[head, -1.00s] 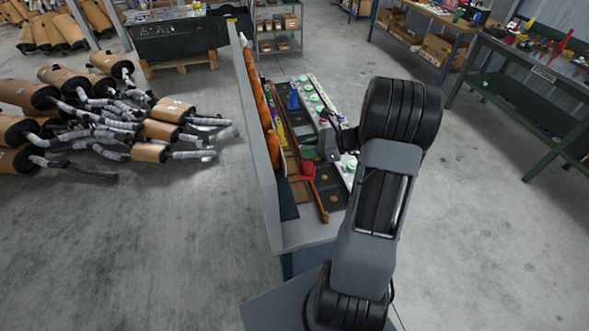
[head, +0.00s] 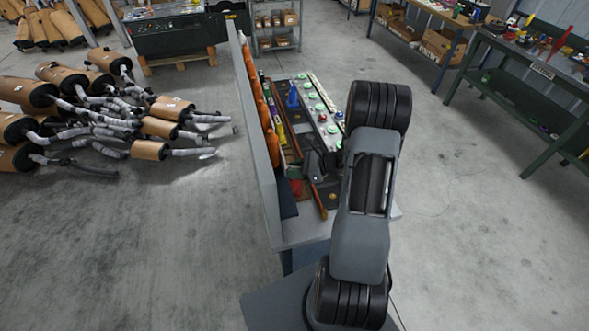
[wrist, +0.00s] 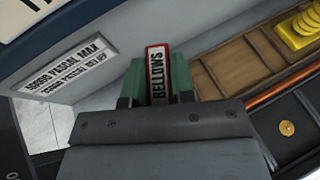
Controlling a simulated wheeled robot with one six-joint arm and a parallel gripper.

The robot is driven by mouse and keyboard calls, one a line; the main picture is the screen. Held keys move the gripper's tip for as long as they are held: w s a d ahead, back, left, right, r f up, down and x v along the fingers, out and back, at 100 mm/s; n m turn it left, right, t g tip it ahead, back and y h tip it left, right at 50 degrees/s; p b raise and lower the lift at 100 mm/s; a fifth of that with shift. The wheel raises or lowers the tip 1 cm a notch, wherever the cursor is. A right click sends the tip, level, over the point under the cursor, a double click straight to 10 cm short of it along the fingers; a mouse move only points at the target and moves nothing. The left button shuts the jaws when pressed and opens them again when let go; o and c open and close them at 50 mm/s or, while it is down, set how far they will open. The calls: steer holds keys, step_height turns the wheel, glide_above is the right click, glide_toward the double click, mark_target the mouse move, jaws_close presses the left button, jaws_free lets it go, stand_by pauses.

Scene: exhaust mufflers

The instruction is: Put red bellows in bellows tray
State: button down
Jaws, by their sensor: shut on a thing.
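My gripper (wrist: 157,80) has its green fingers closed on the red bellows. In the wrist view a red-edged plate lettered BELLOWS (wrist: 158,75) shows between the fingers. In the head view the red bellows (head: 297,187) shows as a small red patch below my gripper (head: 304,176), over the near left end of the bench. The brown wooden bellows tray (wrist: 235,58) lies right of the fingers in the wrist view, with a yellow bellows (wrist: 302,28) at its far end. Whether the red bellows touches the tray is hidden.
A grey panel (head: 256,130) stands along the bench's left side, close to my gripper. A copper rod (wrist: 285,85) runs beside a black tray (wrist: 290,150) with a gold disc. A blue part (head: 293,97) and green-topped parts stand farther off.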

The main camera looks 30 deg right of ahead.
steer(key=shift+f, duration=0.2)
steer(key=c, duration=1)
jaws_free()
steer(key=shift+r, duration=0.1)
steer(key=shift+o, duration=0.2)
steer(key=shift+r, duration=0.25)
steer(key=shift+s+d, duration=0.15)
steer(key=shift+d, duration=0.2)
steer(key=b+v, duration=0.2)
steer(key=v, duration=0.9)
steer(key=shift+s, duration=0.15)
